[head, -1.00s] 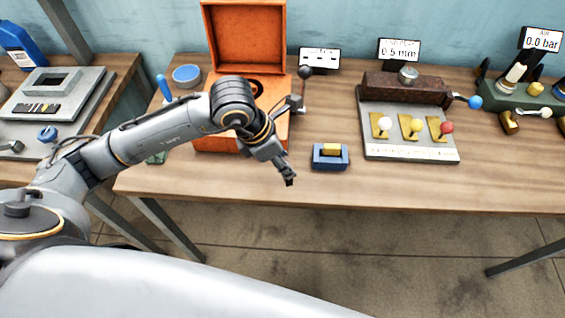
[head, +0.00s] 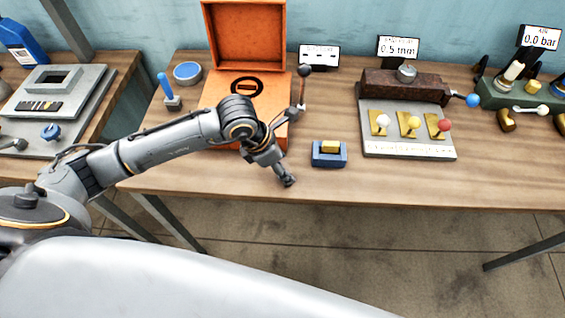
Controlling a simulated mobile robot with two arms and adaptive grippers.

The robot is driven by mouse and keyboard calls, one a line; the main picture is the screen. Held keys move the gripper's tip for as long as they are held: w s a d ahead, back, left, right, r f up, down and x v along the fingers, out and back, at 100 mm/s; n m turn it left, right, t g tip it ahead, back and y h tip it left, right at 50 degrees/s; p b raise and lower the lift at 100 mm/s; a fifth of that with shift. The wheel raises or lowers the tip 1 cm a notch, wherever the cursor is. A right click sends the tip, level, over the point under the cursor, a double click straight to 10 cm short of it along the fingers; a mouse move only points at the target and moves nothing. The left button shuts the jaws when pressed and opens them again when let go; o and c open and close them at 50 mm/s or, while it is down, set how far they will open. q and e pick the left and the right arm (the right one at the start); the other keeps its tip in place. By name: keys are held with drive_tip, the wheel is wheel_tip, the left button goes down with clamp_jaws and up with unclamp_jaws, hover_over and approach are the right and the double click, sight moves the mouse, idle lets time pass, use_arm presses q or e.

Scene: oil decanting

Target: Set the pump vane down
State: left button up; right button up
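I cannot pick out a pump vane with certainty. My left gripper (head: 287,181) is over the front part of the wooden bench, left of a small blue holder and apart from it. Its fingertips are small and dark, and I cannot tell whether they are open or hold anything. The blue holder (head: 329,160) carries a yellow block (head: 330,147). Behind my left arm stands an open orange box (head: 246,38) with a dark ring (head: 247,87) on its top face. My arm hides part of the box's front. My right gripper is not in view.
A grey plate with three coloured knobs (head: 381,122) stands right of the blue holder. A dark-knobbed lever (head: 303,88) rises at the box's right side. A blue-handled lever (head: 171,100) and blue round dish (head: 187,72) stand left. Front bench (head: 400,188) is clear.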

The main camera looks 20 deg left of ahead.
use_arm(q)
drive_tip(key=shift+r, duration=0.15)
drive_tip(key=shift+a+r, duration=0.15)
drive_tip(key=shift+r, duration=0.1)
drive_tip(key=b+v, duration=0.1)
drive_tip(key=v, duration=1)
drive_tip(key=shift+r+b, duration=0.25)
drive_tip(key=shift+b, duration=0.15)
drive_tip(key=shift+s, duration=0.15)
